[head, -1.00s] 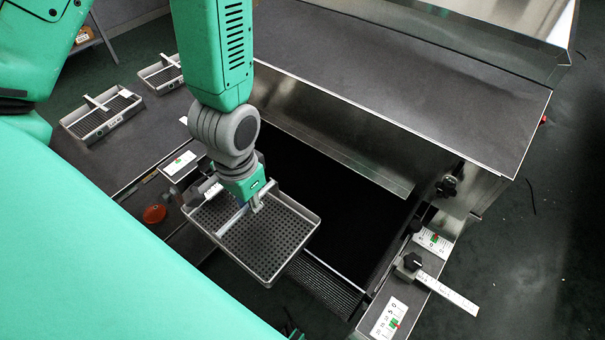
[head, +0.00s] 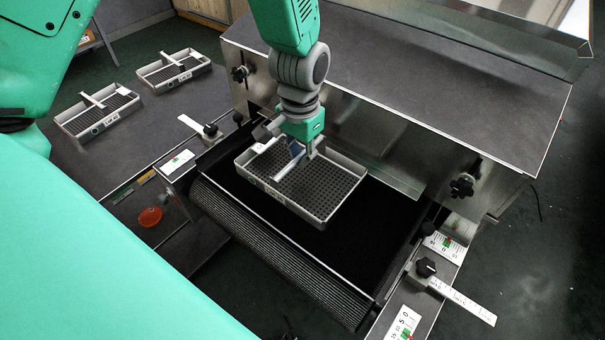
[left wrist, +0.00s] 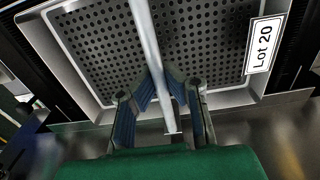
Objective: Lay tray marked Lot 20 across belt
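The tray marked Lot 20 (head: 325,187) is a grey perforated tray with a raised rim and a bar handle across it. Its label reads Lot 20 in the left wrist view (left wrist: 264,45). My left gripper (head: 297,152) is shut on the tray's bar handle (left wrist: 150,50), with a finger on each side of it. The tray is over the black belt (head: 375,225) in front of the dryer's opening; I cannot tell if it touches the belt. My right gripper is not in view.
Two similar trays (head: 97,113) and (head: 174,69) stand on the dark table at left. The metal dryer housing (head: 400,150) rises just behind the belt. Side rails carry black knobs (head: 426,267) and white scales (head: 462,300). An orange-red round part (head: 150,216) is at left.

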